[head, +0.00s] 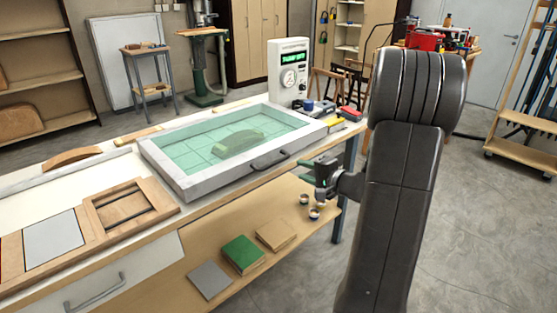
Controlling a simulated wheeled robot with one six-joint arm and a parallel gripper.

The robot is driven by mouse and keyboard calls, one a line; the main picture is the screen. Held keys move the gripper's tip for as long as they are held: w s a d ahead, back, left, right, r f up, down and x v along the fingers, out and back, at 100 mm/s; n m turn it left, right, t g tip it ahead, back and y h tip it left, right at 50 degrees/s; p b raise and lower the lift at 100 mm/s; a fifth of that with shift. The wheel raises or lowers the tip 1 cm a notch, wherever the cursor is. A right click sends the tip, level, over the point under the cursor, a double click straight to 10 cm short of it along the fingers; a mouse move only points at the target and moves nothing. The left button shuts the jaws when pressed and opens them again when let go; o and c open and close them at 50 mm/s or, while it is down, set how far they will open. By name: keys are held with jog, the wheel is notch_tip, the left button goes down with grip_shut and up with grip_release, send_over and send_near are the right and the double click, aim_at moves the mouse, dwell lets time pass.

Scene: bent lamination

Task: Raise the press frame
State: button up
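The press frame (171,173) is a light grey rectangular frame lying flat on the workbench. A translucent green sheet (190,147) fills it. A curved form (239,142) shows through the sheet near the middle. A dark handle (271,160) is on the frame's front side. My gripper (314,171) is in front of the bench edge, to the right of and below the handle, apart from it. Its green-tipped fingers point left with a gap between them, and nothing shows between them. My dark arm stands at the right and hides part of the room.
A white control box (288,72) with a green display stands behind the frame's right end. Small tools (347,113) lie beside it. A wooden jig (127,206) lies at left. The lower shelf (215,254) holds several blocks and small cups.

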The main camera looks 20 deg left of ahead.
aim_at(278, 162)
jog(key=p+x, duration=0.1)
jog(key=x, duration=1.2)
jog(key=shift+s, duration=0.1)
grip_shut()
